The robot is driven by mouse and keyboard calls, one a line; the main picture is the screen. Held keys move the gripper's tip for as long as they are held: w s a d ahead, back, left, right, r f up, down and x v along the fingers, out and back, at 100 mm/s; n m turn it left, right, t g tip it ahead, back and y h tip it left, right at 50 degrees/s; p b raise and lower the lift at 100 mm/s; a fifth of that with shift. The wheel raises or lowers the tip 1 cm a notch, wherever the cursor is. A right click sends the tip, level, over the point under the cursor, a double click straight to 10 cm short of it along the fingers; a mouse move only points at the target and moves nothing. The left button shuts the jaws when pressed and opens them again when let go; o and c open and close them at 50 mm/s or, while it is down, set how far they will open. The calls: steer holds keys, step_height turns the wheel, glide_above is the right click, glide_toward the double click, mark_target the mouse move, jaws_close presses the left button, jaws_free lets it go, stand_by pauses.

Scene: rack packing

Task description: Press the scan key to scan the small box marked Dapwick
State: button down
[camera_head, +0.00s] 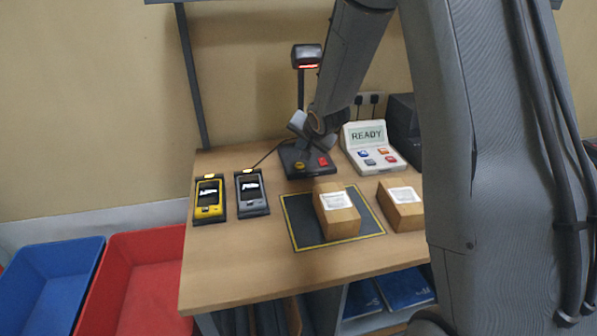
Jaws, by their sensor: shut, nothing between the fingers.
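Two small cardboard boxes with white labels are in the head view; the print is too small to tell which one is marked Dapwick. One box (343,222) rests on the dark mat (297,232) with a yellow border. The other box (404,214) stands on the bare table to its right. Behind the mat, a scanner (307,56) on a post rises from a black base (299,173) that carries a yellow key (299,166) and a red key (322,161). My gripper (320,140) is shut and empty, above and behind these keys; its tips are hard to make out.
A white terminal (391,160) reads READY and has several coloured keys. Yellow (209,213) and grey (251,209) handhelds lie in cradles at the left. Blue (48,280) and red (150,246) bins stand left of the table (235,262). The table's front strip is clear. My arm hides the right side.

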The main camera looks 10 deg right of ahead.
mark_target(301, 167)
steer(key=shift+f+b, duration=1.2)
steer(key=shift+f, duration=0.75)
steer(key=shift+f, duration=0.15)
stand_by(0.4)
steer(key=shift+f, duration=0.3)
steer(key=shift+f, duration=0.35)
stand_by(0.9)
steer(key=shift+r, duration=0.1)
steer(key=shift+r+p, duration=0.7)
steer(key=shift+r, duration=0.05)
steer(key=shift+r, duration=0.1)
step_height(301, 167, up, 5)
steer(key=p, duration=0.5)
